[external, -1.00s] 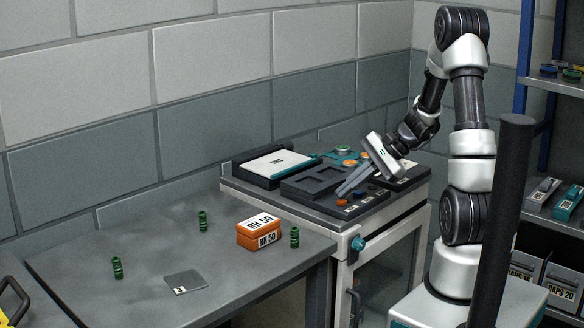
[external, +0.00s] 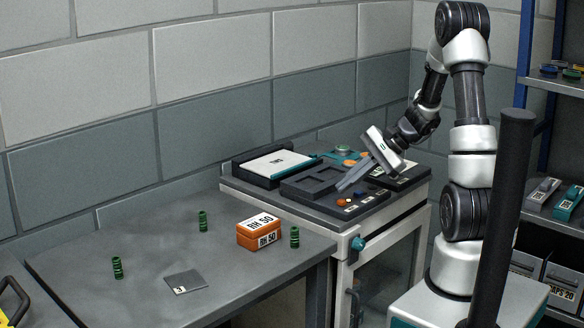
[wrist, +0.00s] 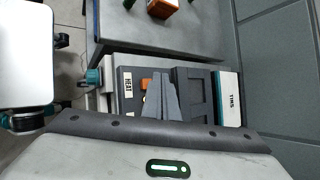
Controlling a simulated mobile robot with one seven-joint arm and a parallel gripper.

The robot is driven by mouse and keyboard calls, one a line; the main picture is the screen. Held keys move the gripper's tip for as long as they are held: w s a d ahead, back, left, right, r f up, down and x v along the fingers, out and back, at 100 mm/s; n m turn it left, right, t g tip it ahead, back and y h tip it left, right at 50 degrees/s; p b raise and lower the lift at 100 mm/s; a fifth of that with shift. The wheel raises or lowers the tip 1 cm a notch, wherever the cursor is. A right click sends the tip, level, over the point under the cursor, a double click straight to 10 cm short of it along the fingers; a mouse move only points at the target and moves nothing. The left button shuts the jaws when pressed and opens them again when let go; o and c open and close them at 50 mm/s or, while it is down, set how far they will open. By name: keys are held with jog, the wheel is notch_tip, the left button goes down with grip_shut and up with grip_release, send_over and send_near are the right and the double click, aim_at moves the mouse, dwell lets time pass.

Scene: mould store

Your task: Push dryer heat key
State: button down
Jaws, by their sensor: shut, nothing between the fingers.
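The dryer (external: 376,228) is a pale cabinet with a dark top and a glass door. A dark key panel (external: 362,207) lies at its front edge with small coloured keys and white labels. The HEAT label (wrist: 128,82) reads clearly in the wrist view, with an orange key (wrist: 146,84) beside it, partly covered by my fingers. A small orange-red key (external: 341,202) shows at the panel's left end in the external view. My gripper (external: 341,187) is shut and empty, tilted down over the panel. Its grey fingers (wrist: 161,80) point toward the orange key; contact cannot be told.
A dark tray with recesses (external: 290,188) and a white TIMS box (external: 272,164) lie behind the panel. The table (external: 110,240) at left holds an orange RH 50 box (external: 260,234), several green cylinders and a grey plate (external: 185,282).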

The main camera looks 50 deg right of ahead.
notch_tip(320, 180, up, 6)
jog(key=p, duration=0.4)
dwell(0.4)
